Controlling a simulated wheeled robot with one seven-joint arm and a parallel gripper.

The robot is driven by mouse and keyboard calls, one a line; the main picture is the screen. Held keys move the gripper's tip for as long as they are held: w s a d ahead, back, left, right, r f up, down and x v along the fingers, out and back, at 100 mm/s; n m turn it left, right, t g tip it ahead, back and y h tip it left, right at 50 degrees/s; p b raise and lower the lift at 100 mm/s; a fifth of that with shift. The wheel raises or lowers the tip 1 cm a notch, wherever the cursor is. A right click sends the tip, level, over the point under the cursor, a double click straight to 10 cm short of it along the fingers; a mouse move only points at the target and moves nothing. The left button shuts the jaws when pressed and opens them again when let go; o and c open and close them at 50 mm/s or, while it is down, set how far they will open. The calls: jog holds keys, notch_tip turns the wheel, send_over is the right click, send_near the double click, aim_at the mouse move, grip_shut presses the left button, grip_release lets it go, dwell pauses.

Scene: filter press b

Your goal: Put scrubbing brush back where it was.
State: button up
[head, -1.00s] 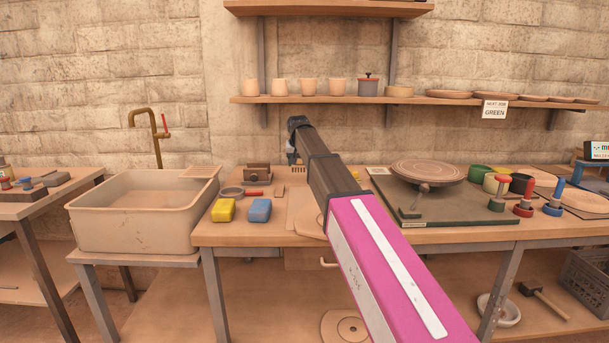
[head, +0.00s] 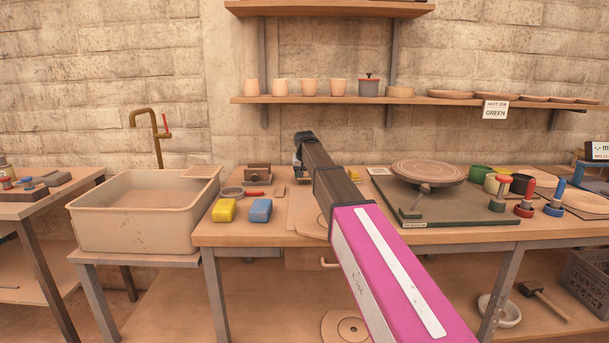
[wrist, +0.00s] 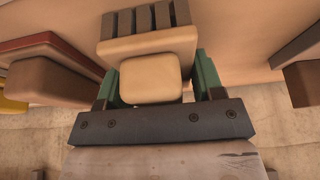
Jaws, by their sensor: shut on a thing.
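The scrubbing brush (wrist: 148,47) shows in the wrist view as a tan block with a paler, rounded grip (wrist: 151,79) and rows of dark bristles pointing away from my gripper. My gripper (wrist: 152,88) is shut on the pale grip, with a green finger on each side. In the head view my gripper is mostly hidden behind my own arm, over the back of the workbench (head: 225,236). I cannot tell whether the bristles touch the bench top.
Left of my gripper are a brown wooden block (head: 258,171), a grey ring (head: 231,192), a yellow sponge (head: 224,211) and a blue sponge (head: 260,211). A sink (head: 140,215) stands further left. A turntable (head: 428,174) is on the right. A shelf (head: 330,100) runs above.

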jog(key=o, duration=0.9)
jog(key=shift+f, duration=0.1)
jog(key=v, duration=1.2)
